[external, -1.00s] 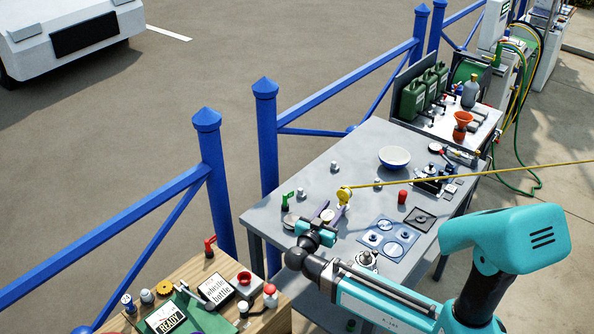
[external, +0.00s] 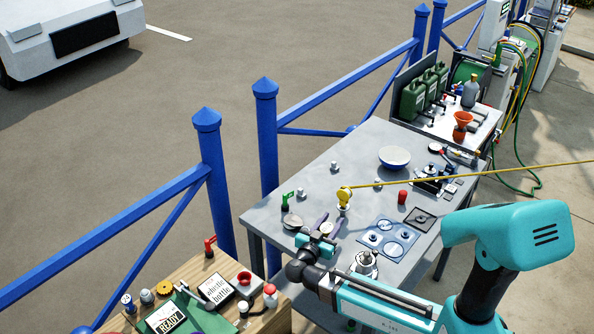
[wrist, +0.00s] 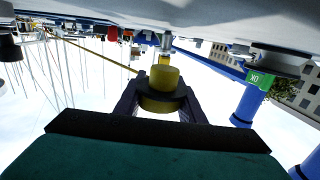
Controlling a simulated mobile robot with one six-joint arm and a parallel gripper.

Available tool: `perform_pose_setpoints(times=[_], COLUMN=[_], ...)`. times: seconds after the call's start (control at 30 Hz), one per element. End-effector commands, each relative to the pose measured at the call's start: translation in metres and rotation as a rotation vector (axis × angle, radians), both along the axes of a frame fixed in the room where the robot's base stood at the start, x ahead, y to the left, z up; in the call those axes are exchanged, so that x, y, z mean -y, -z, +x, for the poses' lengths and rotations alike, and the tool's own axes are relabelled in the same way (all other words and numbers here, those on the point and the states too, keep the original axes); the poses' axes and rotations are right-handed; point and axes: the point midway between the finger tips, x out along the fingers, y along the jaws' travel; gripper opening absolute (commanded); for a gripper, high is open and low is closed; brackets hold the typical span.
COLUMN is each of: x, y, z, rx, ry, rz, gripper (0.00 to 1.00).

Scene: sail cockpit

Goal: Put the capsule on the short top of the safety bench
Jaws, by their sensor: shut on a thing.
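My gripper (external: 328,222) is above the near left part of a grey table. In the wrist view a dull yellow cylinder with a dark band (wrist: 160,102) is between the fingers. A yellow pulley-like piece (external: 344,194) with a yellow line stands just beyond the gripper. The grey table (external: 300,165) may be the safety bench; I cannot tell which piece is its short top.
A green-flagged stand (external: 288,199) and a grey round disc (external: 292,221) are left of the gripper. A metal fitting (external: 364,264) stands close to my arm at right. A blue-rimmed bowl (external: 394,157) and red cup (external: 402,197) are further back. A wooden table (external: 180,275) is at lower left.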

Motion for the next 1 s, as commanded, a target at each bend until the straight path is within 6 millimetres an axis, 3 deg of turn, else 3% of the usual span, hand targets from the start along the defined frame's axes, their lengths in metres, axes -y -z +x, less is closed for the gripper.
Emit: perform_pose_setpoints(times=[0.27, 0.6, 1.0], x=[0.000, 0.000, 0.000], y=[0.006, 0.037, 0.038], z=[0.000, 0.000, 0.000], rx=[-0.001, 0.000, 0.000], ry=[0.000, 0.000, 0.000], rz=[-0.001, 0.000, 0.000], gripper=[0.13, 0.13, 0.13])
